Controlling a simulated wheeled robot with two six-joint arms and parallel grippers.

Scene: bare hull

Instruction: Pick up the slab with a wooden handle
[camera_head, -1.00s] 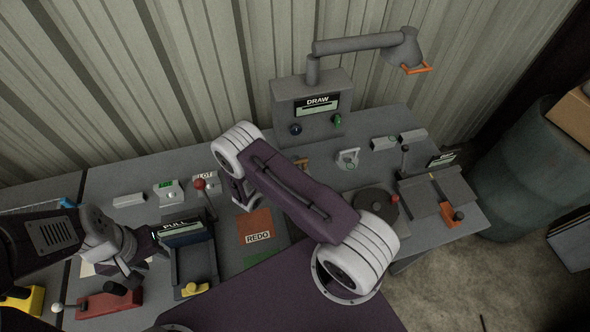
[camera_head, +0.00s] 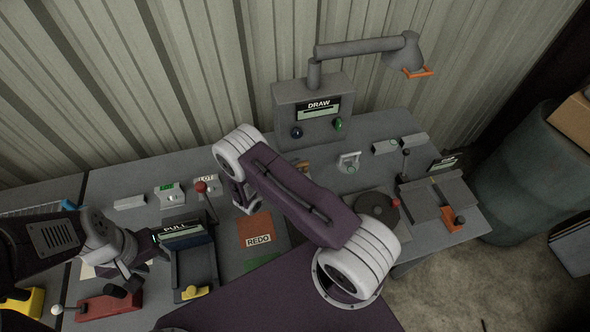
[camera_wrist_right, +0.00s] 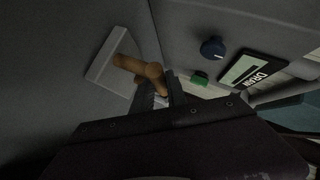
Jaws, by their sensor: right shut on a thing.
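The slab (camera_wrist_right: 112,62) is a pale, flat piece with a brown wooden handle (camera_wrist_right: 142,70) standing on it. In the right wrist view it lies on the grey bench top. My right gripper (camera_wrist_right: 160,96) is at the handle's end and is shut on the handle. In the head view my right arm covers most of this spot, and only a bit of brown, likely the handle (camera_head: 302,165), shows behind it. My left gripper (camera_head: 132,272) hangs over the left part of the bench, away from the slab. Its jaw opening is unclear.
The box with the DRAW sign (camera_head: 312,112) stands behind the slab, with a lamp arm (camera_head: 355,47) above it. A turntable-like disc (camera_head: 374,205) and a lever unit (camera_head: 437,200) are at right. The PULL tray (camera_head: 195,270) and a red lever base (camera_head: 108,305) are near my left gripper.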

